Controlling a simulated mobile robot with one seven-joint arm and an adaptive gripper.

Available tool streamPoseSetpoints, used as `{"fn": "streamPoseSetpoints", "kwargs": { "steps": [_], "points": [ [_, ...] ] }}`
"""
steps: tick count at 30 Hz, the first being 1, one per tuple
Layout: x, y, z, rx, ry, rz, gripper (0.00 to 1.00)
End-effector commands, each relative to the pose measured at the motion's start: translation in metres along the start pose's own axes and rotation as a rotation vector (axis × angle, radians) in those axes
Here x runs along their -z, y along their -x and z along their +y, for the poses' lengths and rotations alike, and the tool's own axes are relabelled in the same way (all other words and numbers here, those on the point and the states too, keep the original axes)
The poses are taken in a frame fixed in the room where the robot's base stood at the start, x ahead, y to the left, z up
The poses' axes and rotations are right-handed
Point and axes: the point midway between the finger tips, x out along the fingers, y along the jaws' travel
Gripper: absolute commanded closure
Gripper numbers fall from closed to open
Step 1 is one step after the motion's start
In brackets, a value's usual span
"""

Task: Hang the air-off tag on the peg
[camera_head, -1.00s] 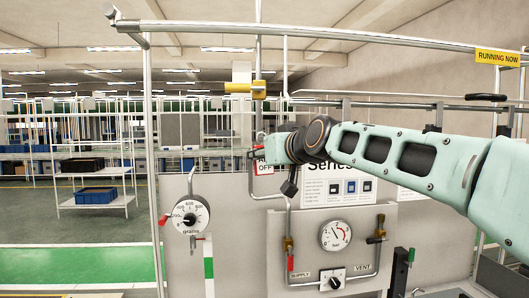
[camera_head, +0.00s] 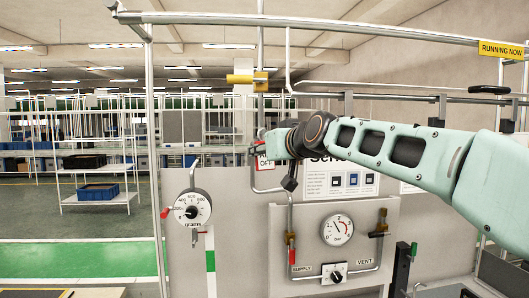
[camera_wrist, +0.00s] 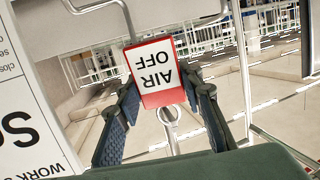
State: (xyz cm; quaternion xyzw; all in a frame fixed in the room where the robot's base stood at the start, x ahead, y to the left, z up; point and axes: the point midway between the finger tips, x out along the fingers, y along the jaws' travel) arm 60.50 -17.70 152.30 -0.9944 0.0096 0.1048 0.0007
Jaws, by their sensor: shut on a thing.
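The air-off tag is a white card with red edges and black "AIR OFF" lettering. It fills the space between the fingers in the wrist view (camera_wrist: 153,66), upside down, with a grey ring below it. My gripper (camera_wrist: 163,88) is shut on the tag. In the head view my gripper (camera_head: 254,150) points left in front of the grey panel, and the tag (camera_head: 265,163) hangs there, partly covered by the gripper. I cannot clearly pick out the peg in either view.
A panel with a pressure gauge (camera_head: 337,229), supply and vent valves and pipes stands below my arm. A dial scale (camera_head: 193,208) is to its left. A yellow valve (camera_head: 247,78) sits on a pipe above. A poster (camera_wrist: 30,125) is close at left in the wrist view.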

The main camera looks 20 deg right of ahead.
Motion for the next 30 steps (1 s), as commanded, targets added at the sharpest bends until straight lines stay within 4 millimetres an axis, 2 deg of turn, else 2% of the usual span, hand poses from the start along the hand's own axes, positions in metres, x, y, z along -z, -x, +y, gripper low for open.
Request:
{"fn": "streamPoseSetpoints", "kwargs": {
  "steps": [3, 4, 9, 20, 30],
  "points": [
    [0.000, 0.000, 0.000, 0.000, 0.000, 0.001, 0.89],
    [0.000, 0.000, 0.000, 0.000, 0.000, 0.001, 0.63],
    [0.000, 0.000, 0.000, 0.000, 0.000, 0.000, 0.45],
    [0.000, 0.002, 0.001, -0.001, -0.001, 0.000, 0.45],
    [0.000, 0.027, 0.002, -0.004, 0.000, 0.001, 0.45]
  ]
}}
